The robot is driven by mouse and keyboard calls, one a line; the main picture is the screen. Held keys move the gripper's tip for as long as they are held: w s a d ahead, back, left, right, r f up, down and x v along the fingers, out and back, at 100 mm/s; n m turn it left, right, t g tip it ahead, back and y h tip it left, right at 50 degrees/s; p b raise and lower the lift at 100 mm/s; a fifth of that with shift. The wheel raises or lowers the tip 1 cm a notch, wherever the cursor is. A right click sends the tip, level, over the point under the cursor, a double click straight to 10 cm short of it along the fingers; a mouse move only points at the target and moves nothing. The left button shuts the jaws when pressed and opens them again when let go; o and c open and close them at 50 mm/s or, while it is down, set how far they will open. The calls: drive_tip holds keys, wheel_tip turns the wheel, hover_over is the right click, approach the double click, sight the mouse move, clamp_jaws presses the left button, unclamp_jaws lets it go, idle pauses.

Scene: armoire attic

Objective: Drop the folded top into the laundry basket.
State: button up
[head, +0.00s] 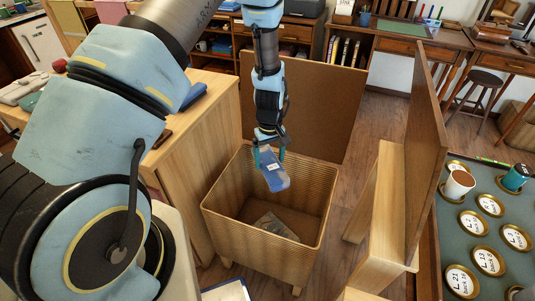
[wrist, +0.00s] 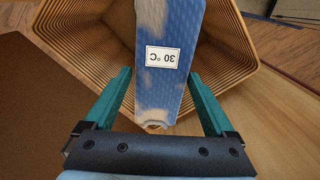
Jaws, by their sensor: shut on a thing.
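My gripper (head: 270,158) hangs over the opening of the laundry basket (head: 225,222), a tall ribbed wooden bin. It is shut on the folded top (head: 274,178), a blue cloth with pale cloud patches and a white "30 °C" label. In the wrist view the folded top (wrist: 170,35) lies between the teal fingers, and the basket's ribbed wall (wrist: 75,35) spreads around it below. The top hangs tilted, at about rim height in the head view. A flat greyish item (head: 268,222) lies on the basket floor.
A brown panel (head: 300,105) stands behind the basket. A wooden cabinet (head: 195,150) is close on its left. An upright board (head: 425,140) and a bench-like wooden piece (head: 385,205) stand to the right. A table with round labelled discs (head: 490,205) is at far right.

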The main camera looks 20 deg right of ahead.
sight(269, 161)
drive_tip(key=shift+f+b, duration=1.7)
drive_tip(key=shift+f, duration=1.05)
drive_tip(key=o, duration=1.2)
drive_tip(key=shift+r, duration=0.1)
wheel_tip(269, 161, up, 11)
drive_tip(key=shift+f+b, duration=0.15)
drive_tip(key=shift+b, duration=0.6)
